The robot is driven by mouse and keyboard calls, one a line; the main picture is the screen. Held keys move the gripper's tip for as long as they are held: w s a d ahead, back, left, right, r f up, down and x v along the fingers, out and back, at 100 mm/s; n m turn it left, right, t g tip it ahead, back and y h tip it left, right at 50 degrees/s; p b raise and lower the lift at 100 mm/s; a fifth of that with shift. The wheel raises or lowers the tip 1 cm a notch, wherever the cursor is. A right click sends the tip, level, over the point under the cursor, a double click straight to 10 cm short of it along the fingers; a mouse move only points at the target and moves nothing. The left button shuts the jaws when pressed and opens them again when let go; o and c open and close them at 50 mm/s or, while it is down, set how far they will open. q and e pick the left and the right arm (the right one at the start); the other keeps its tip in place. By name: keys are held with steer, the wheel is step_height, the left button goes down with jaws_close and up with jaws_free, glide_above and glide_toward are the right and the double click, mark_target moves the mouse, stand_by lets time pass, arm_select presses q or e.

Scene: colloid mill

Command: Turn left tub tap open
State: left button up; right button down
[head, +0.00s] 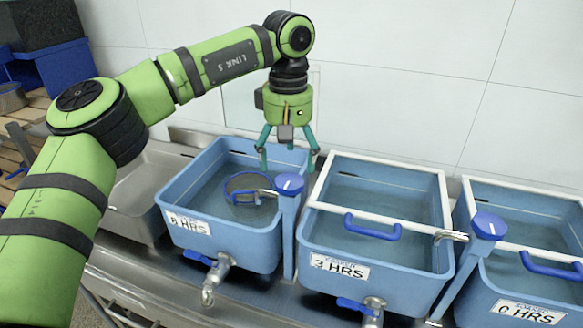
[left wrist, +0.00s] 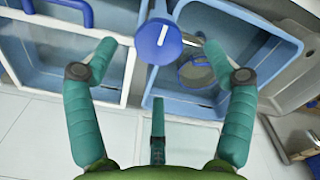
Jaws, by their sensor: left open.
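The left tub (head: 225,238) is a blue water-filled tub labelled 8 HRS. A round blue tap knob (head: 290,184) with a white mark tops a blue post at its right front corner, and a metal spout reaches over the water. A lower outlet with a blue lever (head: 200,258) is on the tub's front. My left gripper (head: 288,156) points down above and behind the knob, open and empty. In the left wrist view the knob (left wrist: 158,43) lies between the spread teal fingers (left wrist: 158,50), apart from both. My right gripper is not in view.
A blue-rimmed round sieve (head: 248,188) is in the left tub. The 3 HRS tub (head: 375,280) stands close on the right, with a white frame and blue handle. The 0 HRS tub (head: 530,285) has its own knob (head: 489,226). A white wall (head: 420,80) is behind.

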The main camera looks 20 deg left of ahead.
mark_target(289, 181)
arm_select(q)
step_height(289, 181, down, 3)
steer(key=shift+s+r+p, duration=0.1)
steer(key=shift+p, duration=0.3)
steer(key=shift+w+f, duration=0.25)
steer(key=shift+f, duration=0.4)
steer(key=shift+w+f, duration=0.1)
steer(key=shift+f, duration=0.45)
steer(key=c, duration=1.1)
steer(key=shift+c, duration=0.2)
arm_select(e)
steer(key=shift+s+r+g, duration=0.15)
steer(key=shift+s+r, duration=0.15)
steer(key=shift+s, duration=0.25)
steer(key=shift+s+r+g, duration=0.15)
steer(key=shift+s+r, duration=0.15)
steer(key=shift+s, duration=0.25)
